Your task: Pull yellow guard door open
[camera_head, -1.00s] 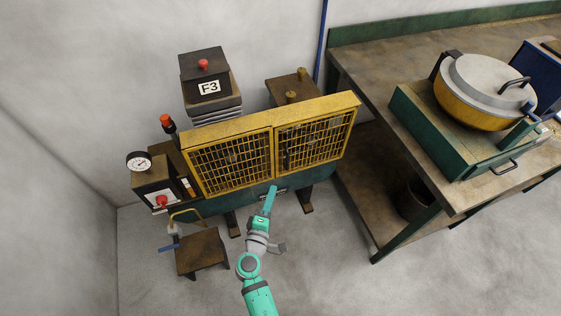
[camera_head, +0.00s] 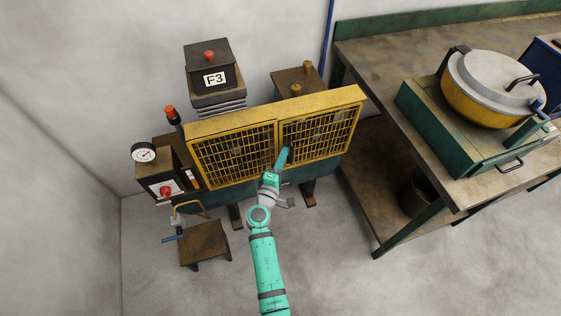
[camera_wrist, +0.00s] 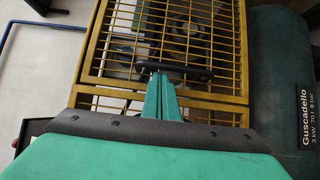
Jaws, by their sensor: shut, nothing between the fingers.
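The yellow guard door (camera_head: 233,159) is a barred mesh panel in a yellow frame on the front of the green machine. It looks shut. A second mesh panel (camera_head: 325,136) sits to its right. In the wrist view the yellow mesh (camera_wrist: 215,25) fills the upper middle, with a dark bar handle (camera_wrist: 175,72) across it. My gripper (camera_head: 284,153) is in front of the guard near the middle post. In the wrist view its green fingers (camera_wrist: 160,85) are together, with their tips at the handle. I cannot tell if they touch it.
A small brown stool (camera_head: 204,240) stands at the front left. A workbench (camera_head: 390,75) with a yellow, grey-lidded pot (camera_head: 485,98) is on the right. A gauge (camera_head: 143,153) and red button (camera_head: 166,191) are at the machine's left.

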